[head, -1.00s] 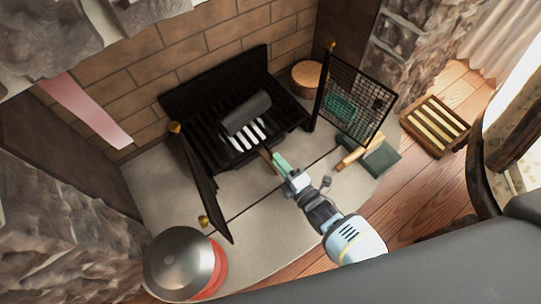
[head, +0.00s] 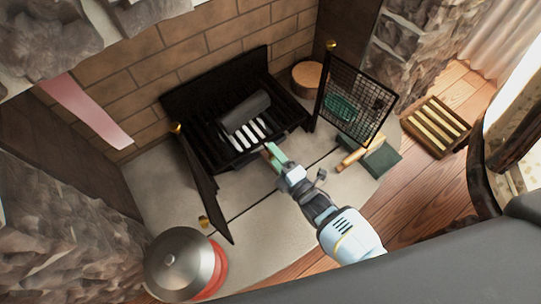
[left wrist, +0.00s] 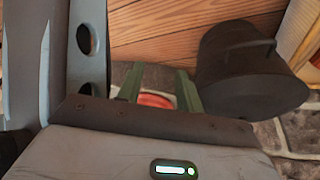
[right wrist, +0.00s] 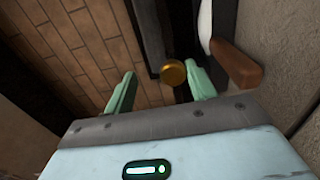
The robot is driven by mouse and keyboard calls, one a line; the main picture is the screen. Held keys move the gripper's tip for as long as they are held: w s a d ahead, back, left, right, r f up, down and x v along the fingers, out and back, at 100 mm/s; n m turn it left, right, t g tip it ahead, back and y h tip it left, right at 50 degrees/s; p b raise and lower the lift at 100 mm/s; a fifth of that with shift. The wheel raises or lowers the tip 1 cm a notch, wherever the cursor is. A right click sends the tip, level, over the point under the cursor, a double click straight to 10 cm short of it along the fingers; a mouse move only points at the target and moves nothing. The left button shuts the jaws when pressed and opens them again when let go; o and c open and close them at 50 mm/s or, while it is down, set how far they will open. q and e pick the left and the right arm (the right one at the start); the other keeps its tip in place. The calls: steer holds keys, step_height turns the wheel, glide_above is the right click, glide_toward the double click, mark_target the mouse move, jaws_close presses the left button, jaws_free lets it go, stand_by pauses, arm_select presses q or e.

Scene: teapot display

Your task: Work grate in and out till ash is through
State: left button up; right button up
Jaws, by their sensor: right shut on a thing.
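The grate (head: 246,134) shows pale bars in the black firebox in the head view, under a dark log (head: 245,110). My right gripper (head: 273,151) is at the front edge of the firebox, shut on what looks like the grate's brown handle; the grip itself is hard to make out. In the right wrist view its green fingers (right wrist: 161,90) stand apart, with a gold knob between them and a brown wooden piece (right wrist: 240,65) beside the right finger. My left gripper (left wrist: 158,88) is open and empty in the left wrist view. Ash cannot be made out.
Mesh screen panels stand on both sides, right (head: 355,100) and left (head: 205,185), with gold knobs. A metal-lidded pot (head: 178,262) is at front left. A brush and dustpan (head: 380,157) lie right, near a wooden crate (head: 436,127). A dark bucket (left wrist: 250,65) is near my left gripper.

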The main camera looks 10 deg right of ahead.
steer(key=r+p+v, duration=0.1)
steer(key=p+v, duration=0.2)
steer(key=v, duration=0.5)
steer(key=shift+s+r+p, duration=0.2)
steer(key=shift+s+p, duration=0.05)
steer(key=shift+p, duration=0.15)
steer(key=shift+d+f, duration=0.15)
steer(key=shift+d, duration=0.1)
